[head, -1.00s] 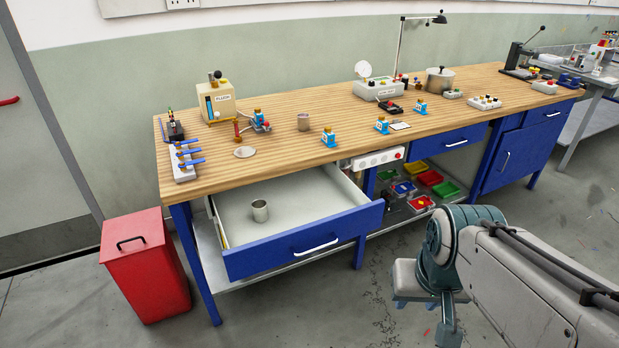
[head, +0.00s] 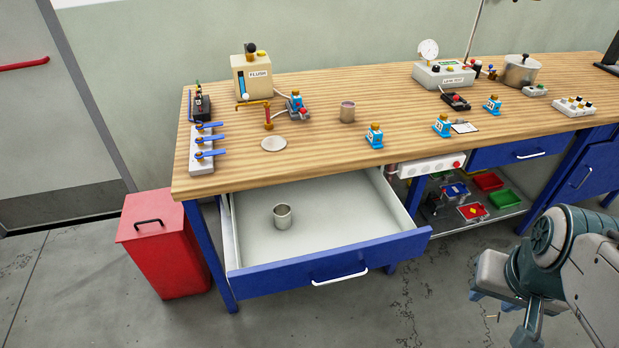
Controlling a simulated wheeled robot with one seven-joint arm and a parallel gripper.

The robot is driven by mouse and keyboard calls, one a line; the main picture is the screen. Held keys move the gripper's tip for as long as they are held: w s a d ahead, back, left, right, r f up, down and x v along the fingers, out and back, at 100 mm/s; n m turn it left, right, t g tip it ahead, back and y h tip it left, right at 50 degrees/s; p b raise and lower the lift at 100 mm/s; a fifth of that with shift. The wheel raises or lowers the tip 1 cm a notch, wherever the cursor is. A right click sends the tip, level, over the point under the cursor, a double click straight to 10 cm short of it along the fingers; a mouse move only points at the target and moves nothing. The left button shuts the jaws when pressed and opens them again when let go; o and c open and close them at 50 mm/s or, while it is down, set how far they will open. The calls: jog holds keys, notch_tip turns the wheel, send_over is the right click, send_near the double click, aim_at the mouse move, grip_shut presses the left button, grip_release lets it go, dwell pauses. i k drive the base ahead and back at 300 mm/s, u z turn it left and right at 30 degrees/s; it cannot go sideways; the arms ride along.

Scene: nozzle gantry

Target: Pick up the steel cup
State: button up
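A steel cup (head: 283,217) stands upright inside the open blue-fronted drawer (head: 330,268), left of the drawer's middle. Another cup-like vessel (head: 347,112), pinkish-grey, stands on the wooden bench top above the drawer. My arm is at the lower right, well apart from the drawer. Part of what seems to be my gripper (head: 496,294) shows low beside the arm, over the floor. Its fingers are too unclear to tell whether they are open or shut. Nothing shows held in it.
The bench top (head: 330,145) carries a flush unit (head: 252,77), several small blue bottles and a steel pot (head: 521,70). A red bin (head: 163,245) stands left of the drawer. Coloured trays (head: 487,181) sit on the lower shelf. The floor before the drawer is clear.

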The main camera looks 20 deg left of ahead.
aim_at(281, 211)
jog(key=u, duration=0.6)
jog(key=i, duration=0.85)
jog(key=u, duration=0.75)
